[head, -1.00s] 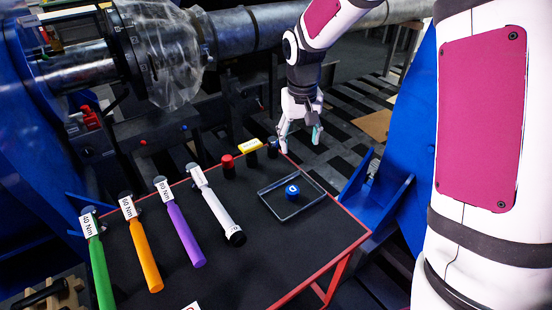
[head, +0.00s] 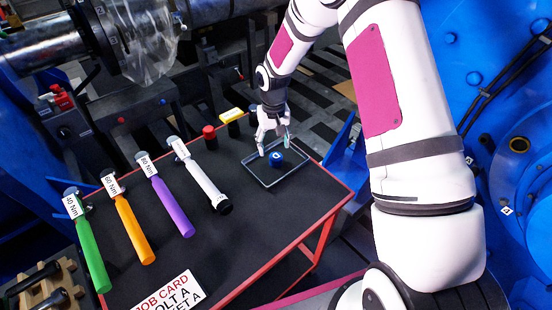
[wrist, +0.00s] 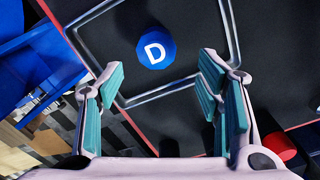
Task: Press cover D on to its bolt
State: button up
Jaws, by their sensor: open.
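Cover D (head: 276,159) is a small blue round cap with a white letter D on top. It rests in a shallow metal-rimmed tray (head: 268,185) on the dark bench top. In the wrist view cover D (wrist: 155,47) lies beyond the fingertips, a little left of the midline between them. My gripper (head: 274,148) is open and empty, above the tray's far side and close to the cover. Its teal-padded fingers (wrist: 165,85) stand apart in the wrist view and do not touch the cover. The bolt for cover D cannot be made out.
Torque wrenches with green (head: 92,255), orange (head: 133,230), purple (head: 172,208) and white (head: 203,178) handles lie left of the tray. A job card (head: 168,297) lies in front.

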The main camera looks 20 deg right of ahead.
aim_at(276, 156)
jog(key=shift+s+d+f+p, duration=0.1)
jog(key=shift+s+f+p, duration=0.1)
jog(key=shift+f, duration=0.7)
jog(key=shift+s+d+f+p, duration=0.1)
jog(key=shift+f+p, duration=0.05)
jog(key=shift+f, duration=0.7)
jog(key=shift+s+f+p, duration=0.15)
jog(key=shift+f+p, duration=0.05)
jog(key=shift+f, duration=0.7)
jog(key=shift+c, duration=0.6)
jog(key=c, duration=0.8)
